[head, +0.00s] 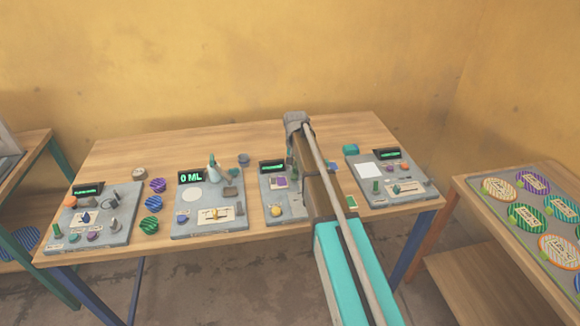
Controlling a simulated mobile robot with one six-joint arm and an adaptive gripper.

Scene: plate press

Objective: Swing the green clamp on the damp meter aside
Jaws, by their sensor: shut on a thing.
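Four grey device boards stand on the wooden table, and their labels are too small to read, so I cannot tell which is the damp meter. The third board (268,211) is partly hidden by my arm. The right board (408,199) has a white pad (369,170), a small upright green part (376,186) and an orange knob (404,166). My arm reaches over the table between these two boards. My gripper is hidden behind my arm, and no green clamp shows clearly.
A board with a "0 ML" display (191,177) and a leftmost board (92,232) stand to the left, with striped discs (152,203) between them. A side table at right holds a tray (476,190) of striped discs. Bare wood (130,157) shows at the back left.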

